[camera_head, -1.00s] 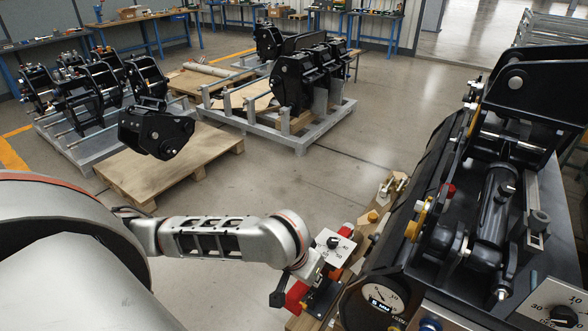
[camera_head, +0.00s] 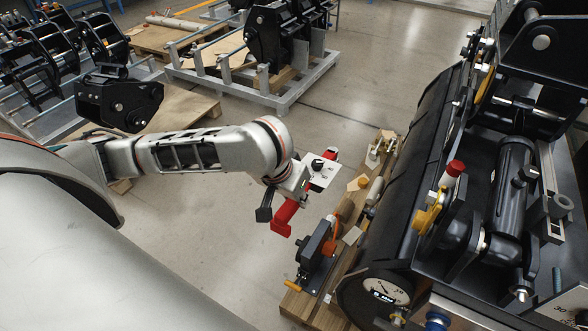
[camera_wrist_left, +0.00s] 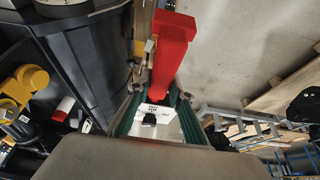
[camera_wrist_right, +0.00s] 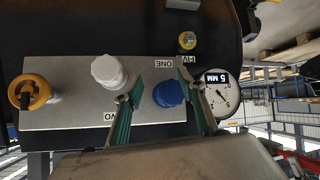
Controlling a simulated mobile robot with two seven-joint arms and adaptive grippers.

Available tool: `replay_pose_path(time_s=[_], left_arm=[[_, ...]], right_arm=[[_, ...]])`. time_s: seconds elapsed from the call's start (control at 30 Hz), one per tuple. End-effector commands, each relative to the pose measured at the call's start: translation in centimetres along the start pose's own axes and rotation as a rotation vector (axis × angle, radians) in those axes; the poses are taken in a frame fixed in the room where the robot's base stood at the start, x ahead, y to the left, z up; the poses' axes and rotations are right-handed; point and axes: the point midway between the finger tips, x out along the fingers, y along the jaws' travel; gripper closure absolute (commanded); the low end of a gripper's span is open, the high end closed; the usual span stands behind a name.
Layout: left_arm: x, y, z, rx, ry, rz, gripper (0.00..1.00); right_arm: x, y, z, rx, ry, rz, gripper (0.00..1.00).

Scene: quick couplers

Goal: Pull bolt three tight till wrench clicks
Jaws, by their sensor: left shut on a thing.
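My left gripper (camera_wrist_left: 157,100) is shut on a red-handled tool (camera_wrist_left: 172,50), likely the wrench, with a white dial plate and black knob between the green fingers. I cannot make out bolt three.
A black device with an orange part (camera_head: 318,250) stands on the wooden bench (camera_head: 345,215). A round gauge reading 5 MM (camera_head: 386,291) is on the coupler's near end. Pallets with other couplers stand behind on open floor.

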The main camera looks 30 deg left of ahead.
Motion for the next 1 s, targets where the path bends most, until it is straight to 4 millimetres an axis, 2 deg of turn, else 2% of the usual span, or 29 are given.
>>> replay_pose_path(time_s=[0.03,0.1,0.3,0.4,1.0], left_arm=[[-1.2,0.0,-1.2,0.002,0.014,-0.001,1.00],[-2.4,-0.1,-2.0,0.003,0.013,-0.004,1.00],[-5.0,-0.4,-3.5,-0.002,0.007,-0.013,1.00],[-5.7,-0.5,-3.7,-0.005,0.003,-0.017,1.00],[-6.1,-0.6,-3.8,-0.011,0.000,-0.011,1.00]], right_arm=[[0.1,-0.1,0.0,0.000,0.002,-0.002,0.60],[0.1,-0.2,-0.1,0.000,0.005,-0.003,0.60],[0.1,-0.1,-0.2,-0.007,0.011,-0.005,0.60],[0.1,0.0,-0.3,-0.009,0.014,-0.005,0.60],[0.1,-0.2,-0.5,-0.007,0.018,-0.006,0.60]])
